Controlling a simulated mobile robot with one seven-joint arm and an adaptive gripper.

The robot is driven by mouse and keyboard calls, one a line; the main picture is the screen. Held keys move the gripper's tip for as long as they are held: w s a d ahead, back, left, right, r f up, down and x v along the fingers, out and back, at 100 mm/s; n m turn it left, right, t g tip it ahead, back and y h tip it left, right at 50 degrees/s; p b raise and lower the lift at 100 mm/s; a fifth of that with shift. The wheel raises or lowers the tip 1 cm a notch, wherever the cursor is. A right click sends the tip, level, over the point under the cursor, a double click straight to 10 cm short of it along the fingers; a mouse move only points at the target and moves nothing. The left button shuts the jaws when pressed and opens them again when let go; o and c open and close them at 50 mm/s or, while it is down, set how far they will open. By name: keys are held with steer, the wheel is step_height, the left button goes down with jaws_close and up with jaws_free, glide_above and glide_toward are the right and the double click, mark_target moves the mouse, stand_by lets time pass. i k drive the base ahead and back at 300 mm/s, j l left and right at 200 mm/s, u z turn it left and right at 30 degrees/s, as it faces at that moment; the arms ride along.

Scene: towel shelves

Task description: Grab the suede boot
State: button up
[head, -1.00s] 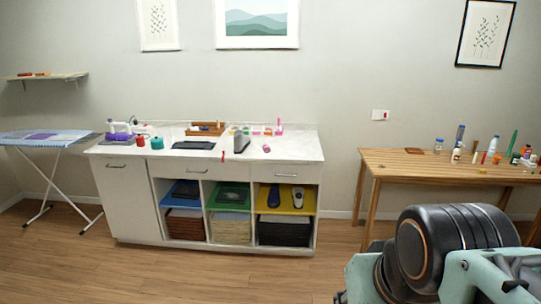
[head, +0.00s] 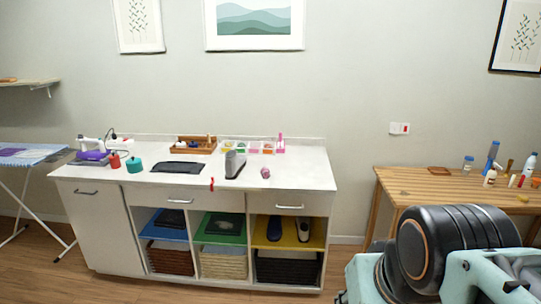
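I cannot make out the suede boot for certain. A grey upright shape (head: 235,164) on the white counter (head: 310,172) may be it, but it is small in view. Two more small items, a dark blue one (head: 274,228) and a white-and-dark one (head: 303,230), stand side by side on the yellow shelf board (head: 288,242) in the right-hand cubby below; they could be footwear or tools. Only part of my arm shows at the lower right; my gripper is out of view.
An ironing board (head: 30,155) stands left, a wooden table (head: 440,182) right. Open floor lies in front of the cabinet.

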mark_target(234, 163)
steer(key=i, duration=1.2)
steer(key=i+u, duration=0.2)
steer(key=i, duration=0.35)
steer(key=i+l+u, duration=0.2)
steer(key=i, duration=0.35)
steer(key=i+l+u, duration=0.1)
steer(key=i+u, duration=0.2)
steer(key=i+l+u, duration=0.15)
steer(key=i+u, duration=0.15)
steer(key=i+l, duration=0.15)
steer(key=l, duration=0.1)
